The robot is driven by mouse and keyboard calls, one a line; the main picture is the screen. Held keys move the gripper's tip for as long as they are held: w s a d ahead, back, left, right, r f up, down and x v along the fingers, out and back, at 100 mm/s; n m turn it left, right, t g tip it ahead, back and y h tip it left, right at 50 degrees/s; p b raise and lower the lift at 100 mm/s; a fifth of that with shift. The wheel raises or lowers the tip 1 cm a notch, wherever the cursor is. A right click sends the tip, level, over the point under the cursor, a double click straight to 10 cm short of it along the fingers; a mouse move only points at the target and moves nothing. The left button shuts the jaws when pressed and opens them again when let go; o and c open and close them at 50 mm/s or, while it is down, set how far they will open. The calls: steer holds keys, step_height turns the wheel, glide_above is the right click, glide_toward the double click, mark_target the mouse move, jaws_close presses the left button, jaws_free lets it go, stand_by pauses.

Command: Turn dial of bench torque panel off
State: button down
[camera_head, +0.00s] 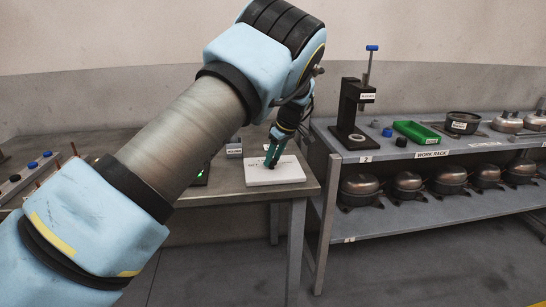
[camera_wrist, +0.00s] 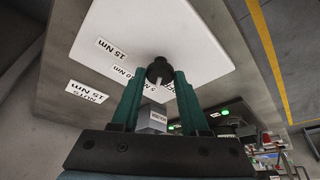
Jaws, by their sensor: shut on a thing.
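The bench torque panel (camera_head: 286,172) is a white slab on the near bench, and it also shows in the wrist view (camera_wrist: 187,27). Its dial (camera_wrist: 159,69) is a dark round knob with a pale pointer. My gripper (camera_head: 272,158) reaches down onto the panel from above. In the wrist view my gripper (camera_wrist: 159,76) has its two green fingers on either side of the dial, shut on it. Labels reading 15 Nm (camera_wrist: 111,48) and another Nm value lie beside the dial. The dial is mostly hidden by the fingers in the head view.
A small grey block (camera_head: 234,148) stands behind the panel. The work rack (camera_head: 431,154) at right carries a press (camera_head: 351,110), a green tray (camera_head: 416,132) and several compressors below. A row of buttons (camera_head: 32,165) is at far left. My arm covers much of the bench.

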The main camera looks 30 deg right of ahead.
steer(key=n+y, duration=0.1)
steer(key=n, duration=0.1)
steer(key=n+g, duration=0.1)
steer(key=n, duration=0.2)
steer(key=shift+w+d+n+y+p, duration=0.1)
steer(key=shift+d+n+y+p, duration=0.1)
steer(key=shift+n+y+p, duration=0.15)
stand_by(0.4)
steer(key=shift+c, duration=2.2)
jaws_free()
steer(key=b+v, duration=0.2)
steer(key=v, duration=0.8)
steer(key=shift+d+r, duration=0.15)
steer(key=shift+r, duration=0.25)
